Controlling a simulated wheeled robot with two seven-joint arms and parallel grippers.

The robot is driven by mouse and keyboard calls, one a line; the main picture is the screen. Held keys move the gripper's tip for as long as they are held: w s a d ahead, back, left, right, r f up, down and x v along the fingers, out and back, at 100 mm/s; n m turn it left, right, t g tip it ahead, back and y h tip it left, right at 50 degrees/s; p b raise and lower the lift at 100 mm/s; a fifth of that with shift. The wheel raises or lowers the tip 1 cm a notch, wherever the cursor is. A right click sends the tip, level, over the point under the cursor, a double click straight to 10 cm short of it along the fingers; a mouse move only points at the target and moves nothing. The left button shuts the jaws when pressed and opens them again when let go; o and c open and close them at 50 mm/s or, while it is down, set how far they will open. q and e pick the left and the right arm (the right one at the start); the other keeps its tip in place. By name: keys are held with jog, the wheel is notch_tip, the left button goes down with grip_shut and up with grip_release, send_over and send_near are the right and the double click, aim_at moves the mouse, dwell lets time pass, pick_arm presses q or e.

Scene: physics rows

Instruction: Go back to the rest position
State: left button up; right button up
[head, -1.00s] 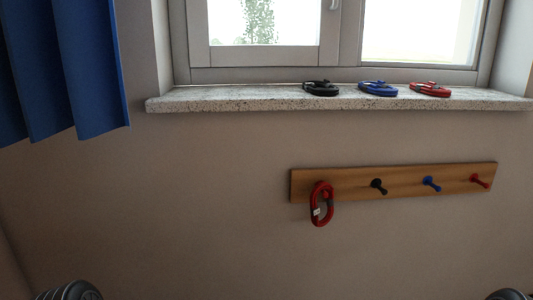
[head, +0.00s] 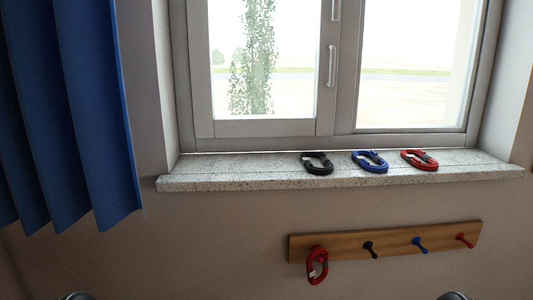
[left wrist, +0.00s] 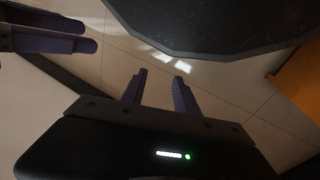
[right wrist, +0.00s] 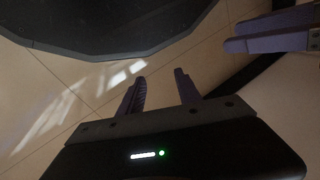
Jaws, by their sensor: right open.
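My left gripper (left wrist: 160,77) shows in the left wrist view with its two dark purple fingers apart and nothing between them. My right gripper (right wrist: 160,76) shows in the right wrist view, also with fingers apart and empty. Both are above a pale tiled floor. At the edge of each wrist view another pair of purple fingers shows, seemingly those of my other gripper. In the head view neither gripper shows; only small rounded parts of my arms reach the bottom edge.
A red carabiner (head: 311,268) hangs at the left end of a wooden rail (head: 340,245) with black, blue and red pegs. Black (head: 318,168), blue (head: 358,161) and red (head: 428,165) carabiners lie on the stone windowsill (head: 230,180). A blue curtain (head: 70,110) hangs at left.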

notch_tip(320, 180, up, 20)
jog(key=s+p, duration=0.1)
jog(key=p, duration=1.5)
jog(key=shift+s+a, duration=0.4)
jog(key=shift+a, duration=0.05)
